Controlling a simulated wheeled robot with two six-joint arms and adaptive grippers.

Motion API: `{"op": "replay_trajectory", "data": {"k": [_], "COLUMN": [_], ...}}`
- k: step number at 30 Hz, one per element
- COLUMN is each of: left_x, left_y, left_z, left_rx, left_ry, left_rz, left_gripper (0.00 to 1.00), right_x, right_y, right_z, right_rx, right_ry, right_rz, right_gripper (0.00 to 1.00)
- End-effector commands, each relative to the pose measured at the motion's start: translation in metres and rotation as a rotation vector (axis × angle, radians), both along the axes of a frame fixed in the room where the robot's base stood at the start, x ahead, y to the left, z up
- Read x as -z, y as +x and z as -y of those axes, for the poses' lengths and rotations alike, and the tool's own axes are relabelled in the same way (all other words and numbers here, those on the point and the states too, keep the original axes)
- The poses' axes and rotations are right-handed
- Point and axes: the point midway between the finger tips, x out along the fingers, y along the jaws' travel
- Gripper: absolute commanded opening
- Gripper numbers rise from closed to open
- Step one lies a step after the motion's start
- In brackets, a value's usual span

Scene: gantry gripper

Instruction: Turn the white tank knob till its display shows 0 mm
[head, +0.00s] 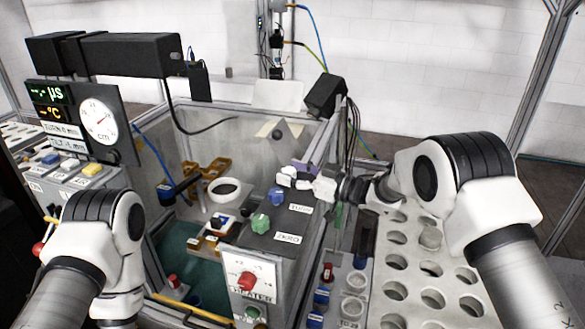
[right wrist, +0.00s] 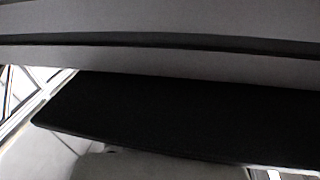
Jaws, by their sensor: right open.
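My right gripper (head: 290,178) reaches in from the right over the dark control panel (head: 290,217) on the tank's edge. It is open, with its pale fingers beside or around a small white shape. I cannot tell the white knob apart from the fingers there. A blue knob (head: 276,196) and a green knob (head: 260,223) sit on the panel, near labels reading TURN and ZERO. The display board (head: 72,120) at the left has small mm lines, too small to read surely. The left gripper is out of view.
The tank holds a white ring (head: 224,189) and brown trays. A heater panel (head: 249,285) with a red knob stands in front. A white rack (head: 400,285) with round holes lies at the right, below my right arm. A black box (head: 325,95) tops the tank's back corner.

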Motion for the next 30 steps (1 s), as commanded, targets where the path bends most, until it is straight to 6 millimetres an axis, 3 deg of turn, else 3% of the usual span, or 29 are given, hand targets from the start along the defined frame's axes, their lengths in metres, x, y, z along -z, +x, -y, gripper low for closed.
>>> {"op": "replay_trajectory", "data": {"k": [6,8,11,12,20,30], "left_x": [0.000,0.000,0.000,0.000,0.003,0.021], "left_y": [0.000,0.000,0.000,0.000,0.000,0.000], "left_z": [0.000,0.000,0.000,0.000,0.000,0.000], "left_rx": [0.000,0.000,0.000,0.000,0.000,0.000], "left_ry": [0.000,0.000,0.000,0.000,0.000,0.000], "left_rz": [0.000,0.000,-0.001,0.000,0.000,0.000], "left_gripper": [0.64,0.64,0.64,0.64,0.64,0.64], "right_x": [0.000,0.000,0.000,0.000,0.002,0.004], "right_y": [0.001,0.001,0.001,0.001,-0.001,-0.004], "right_z": [-0.001,-0.001,-0.001,-0.001,-0.003,-0.006], "right_rx": [0.000,0.000,0.000,0.000,0.039,0.355], "right_ry": [0.000,0.000,0.000,0.000,0.000,-0.006], "right_rz": [0.001,0.001,0.001,0.001,-0.001,-0.001], "right_gripper": [0.64,0.46,0.11,0.04,0.04,0.04]}}
